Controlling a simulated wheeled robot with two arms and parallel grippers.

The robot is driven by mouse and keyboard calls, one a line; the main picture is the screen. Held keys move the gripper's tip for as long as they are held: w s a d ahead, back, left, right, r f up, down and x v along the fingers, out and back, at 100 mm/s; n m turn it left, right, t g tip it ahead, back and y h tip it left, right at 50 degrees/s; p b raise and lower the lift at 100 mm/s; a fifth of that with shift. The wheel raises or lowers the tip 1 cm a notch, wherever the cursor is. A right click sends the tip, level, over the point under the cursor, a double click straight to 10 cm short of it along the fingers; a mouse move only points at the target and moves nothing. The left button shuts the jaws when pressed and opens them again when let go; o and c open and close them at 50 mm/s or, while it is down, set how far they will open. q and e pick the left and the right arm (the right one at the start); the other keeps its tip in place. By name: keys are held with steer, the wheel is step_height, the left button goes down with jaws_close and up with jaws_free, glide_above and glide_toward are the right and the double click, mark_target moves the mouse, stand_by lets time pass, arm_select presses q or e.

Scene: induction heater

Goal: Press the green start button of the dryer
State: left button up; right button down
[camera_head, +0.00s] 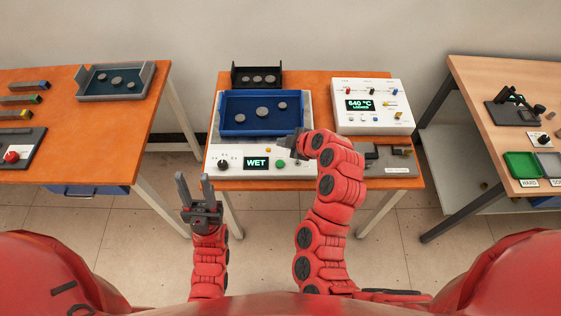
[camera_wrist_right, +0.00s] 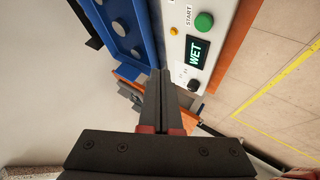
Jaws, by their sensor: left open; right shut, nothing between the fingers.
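The dryer (camera_head: 232,168) is a white panel with a display reading WET, a black knob and a blue tray (camera_head: 224,127) behind it. Its green start button (camera_head: 280,163) is to the right of the display. In the right wrist view the green button (camera_wrist_right: 204,22) is beside the word START, above and right of my fingertips and apart from them. My right gripper (camera_head: 291,146) is over the panel, shut and empty; its shut fingers (camera_wrist_right: 168,78) also show in the right wrist view. My left gripper (camera_head: 194,182) is open and empty, in front of the table's left front edge.
A white control box (camera_head: 372,107) reading 640 °C stands to the right on the same orange table (camera_head: 318,82). A black holder (camera_head: 256,65) with grey discs is at the back. Other tables stand left (camera_head: 60,171) and right (camera_head: 470,75), with floor between.

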steer(key=b, duration=0.4)
glide_above(283, 165)
step_height(283, 165, down, 8)
steer(key=shift+r, duration=0.15)
steer(key=shift+f+b, duration=0.45)
steer(key=shift+f, duration=0.15)
steer(key=shift+r, duration=0.1)
stand_by(1.4)
steer(key=shift+f+b, duration=0.5)
steer(key=shift+b, duration=0.2)
